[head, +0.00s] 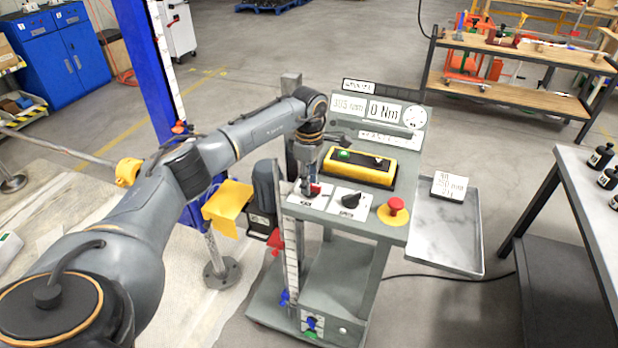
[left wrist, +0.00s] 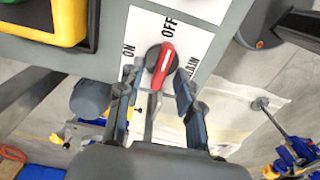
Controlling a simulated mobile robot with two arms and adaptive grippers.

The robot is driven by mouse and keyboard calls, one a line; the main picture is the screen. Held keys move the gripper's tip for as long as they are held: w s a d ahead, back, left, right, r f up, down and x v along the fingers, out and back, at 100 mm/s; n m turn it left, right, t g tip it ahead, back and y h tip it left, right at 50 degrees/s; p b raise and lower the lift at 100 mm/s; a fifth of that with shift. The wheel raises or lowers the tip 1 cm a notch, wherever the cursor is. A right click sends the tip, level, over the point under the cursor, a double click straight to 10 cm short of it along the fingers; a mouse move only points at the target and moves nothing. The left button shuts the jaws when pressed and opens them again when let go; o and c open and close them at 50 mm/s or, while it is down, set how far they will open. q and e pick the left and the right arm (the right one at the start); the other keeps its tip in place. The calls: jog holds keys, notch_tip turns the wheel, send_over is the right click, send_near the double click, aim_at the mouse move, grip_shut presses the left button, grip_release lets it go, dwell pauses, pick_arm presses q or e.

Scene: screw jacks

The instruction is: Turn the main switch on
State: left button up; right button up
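The main switch (left wrist: 162,63) has a red lever on a dark round knob, on a white plate marked ON, OFF and MAIN. In the left wrist view its lever points toward the OFF mark (left wrist: 170,23); ON stands to the left. In the head view the switch (head: 315,190) is partly hidden by my gripper, at the left of the console top (head: 340,210). My left gripper (left wrist: 158,82) is open, with one finger on each side of the lever and visible gaps. It also shows in the head view (head: 308,178), pointing down. My right gripper is not in view.
A black rotary knob (head: 350,200) and a red emergency button (head: 396,206) sit right of the switch. A yellow button box (head: 360,165) and display panels (head: 385,110) stand behind. A grey tray (head: 445,235) is at the console's right.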

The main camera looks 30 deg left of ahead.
pick_arm(q)
grip_shut()
jog(key=shift+n, duration=0.3)
jog(key=n+b, duration=0.1)
jog(key=n, duration=0.1)
jog(key=shift+n, duration=0.3)
jog(key=n, duration=0.3)
jog(key=shift+s+d+n, duration=0.1)
jog(key=shift+n, duration=0.2)
jog(key=n+b, duration=0.1)
jog(key=n, duration=0.4)
jog(key=shift+d, duration=0.15)
jog(key=n, duration=0.6)
jog(key=shift+d+r, duration=0.1)
jog(key=shift+n, duration=0.3)
